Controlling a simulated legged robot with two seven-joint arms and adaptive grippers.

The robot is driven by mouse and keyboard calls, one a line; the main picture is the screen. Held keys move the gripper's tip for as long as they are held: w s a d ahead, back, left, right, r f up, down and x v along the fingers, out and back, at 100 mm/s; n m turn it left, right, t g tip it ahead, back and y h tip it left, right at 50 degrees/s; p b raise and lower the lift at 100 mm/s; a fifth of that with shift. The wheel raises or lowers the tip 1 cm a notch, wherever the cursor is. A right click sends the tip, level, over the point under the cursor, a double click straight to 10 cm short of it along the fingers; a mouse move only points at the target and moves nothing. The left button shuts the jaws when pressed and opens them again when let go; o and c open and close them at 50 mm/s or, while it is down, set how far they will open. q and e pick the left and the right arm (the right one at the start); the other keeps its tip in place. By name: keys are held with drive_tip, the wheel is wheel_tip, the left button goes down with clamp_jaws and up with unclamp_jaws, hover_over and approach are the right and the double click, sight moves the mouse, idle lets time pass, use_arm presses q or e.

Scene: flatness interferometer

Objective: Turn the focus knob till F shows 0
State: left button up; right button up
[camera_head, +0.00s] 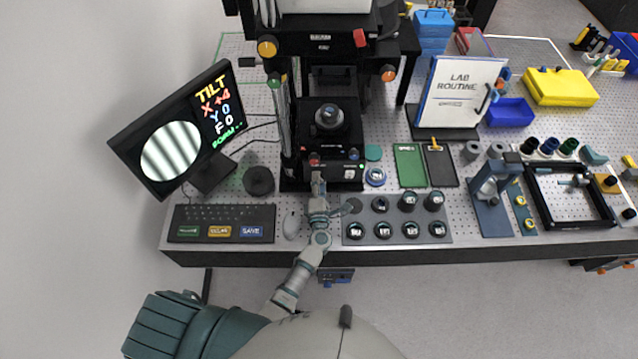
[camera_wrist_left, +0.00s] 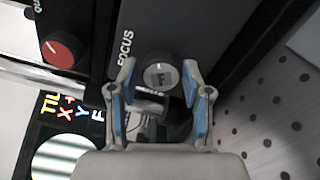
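The focus knob (camera_wrist_left: 158,72), grey with an F on its cap, sits beside the FOCUS label on a black panel in the left wrist view. My left gripper (camera_wrist_left: 160,75) is open, with one blue-padded finger on each side of the knob. I cannot tell whether the pads touch it. In the head view my left gripper (camera_head: 318,180) is at the front of the black instrument base (camera_head: 322,186) and hides the knob. The monitor (camera_head: 180,135) reads TILT, X +4, Y 0, F 0 beside a round striped fringe picture. My right gripper is not in view.
A keyboard (camera_head: 220,218), a mouse (camera_head: 291,224) and a tray of round pieces (camera_head: 397,230) lie near the left gripper. A blue stand (camera_head: 490,200) and a black square frame (camera_head: 570,222) are farther right.

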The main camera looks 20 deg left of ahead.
use_arm(q)
drive_tip(key=shift+o, duration=0.7)
drive_tip(key=shift+w+f, duration=0.2)
drive_tip(key=shift+s, duration=0.1)
drive_tip(key=shift+s, duration=0.25)
drive_tip(key=v, duration=1.1)
drive_tip(key=shift+s+d, duration=0.1)
drive_tip(key=shift+d, duration=0.1)
idle(0.4)
